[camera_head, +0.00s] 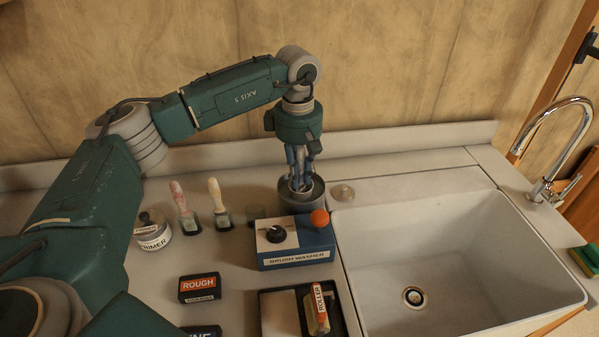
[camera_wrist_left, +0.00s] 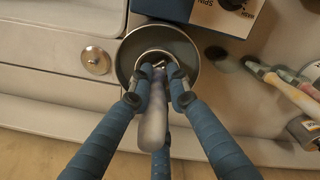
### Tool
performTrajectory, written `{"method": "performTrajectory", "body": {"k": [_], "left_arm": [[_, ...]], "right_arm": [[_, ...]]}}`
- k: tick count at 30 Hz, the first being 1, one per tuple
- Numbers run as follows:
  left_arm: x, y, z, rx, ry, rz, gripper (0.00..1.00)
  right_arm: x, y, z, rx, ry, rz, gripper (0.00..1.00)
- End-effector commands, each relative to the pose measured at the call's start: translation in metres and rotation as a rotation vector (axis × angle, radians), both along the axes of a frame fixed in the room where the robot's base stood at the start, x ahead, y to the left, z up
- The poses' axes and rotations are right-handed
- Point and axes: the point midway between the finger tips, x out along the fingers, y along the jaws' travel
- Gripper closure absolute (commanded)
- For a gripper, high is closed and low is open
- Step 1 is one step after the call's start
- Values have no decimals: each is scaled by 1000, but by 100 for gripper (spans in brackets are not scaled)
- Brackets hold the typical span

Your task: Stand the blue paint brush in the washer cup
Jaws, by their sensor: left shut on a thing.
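My right gripper is not in view.
A red brush (camera_head: 180,200) and a yellow brush (camera_head: 216,196) stand in holders beside a primer tin (camera_head: 152,236). An orange knob (camera_head: 320,218) sits by the cup. A roller tray (camera_head: 276,318) and rough block (camera_head: 199,287) lie in front. The sink (camera_head: 450,250) is right.

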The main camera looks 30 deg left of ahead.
Motion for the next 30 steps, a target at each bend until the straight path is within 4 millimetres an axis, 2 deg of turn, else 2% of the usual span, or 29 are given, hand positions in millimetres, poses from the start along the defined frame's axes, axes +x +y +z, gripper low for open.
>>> {"method": "performTrajectory", "body": {"k": [12, 13, 16, 26, 30], "left_arm": [[0, 0, 0, 0, 0, 0, 100], [0, 0, 0, 0, 0, 0, 82], [0, 0, 0, 0, 0, 0, 62], [0, 0, 2, 0, 0, 0, 61], [1, 0, 17, 0, -3, 0, 61]], "right_arm": [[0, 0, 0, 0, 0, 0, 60], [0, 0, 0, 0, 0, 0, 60], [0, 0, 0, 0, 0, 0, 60], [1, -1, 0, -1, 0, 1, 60], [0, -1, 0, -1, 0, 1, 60]]}}
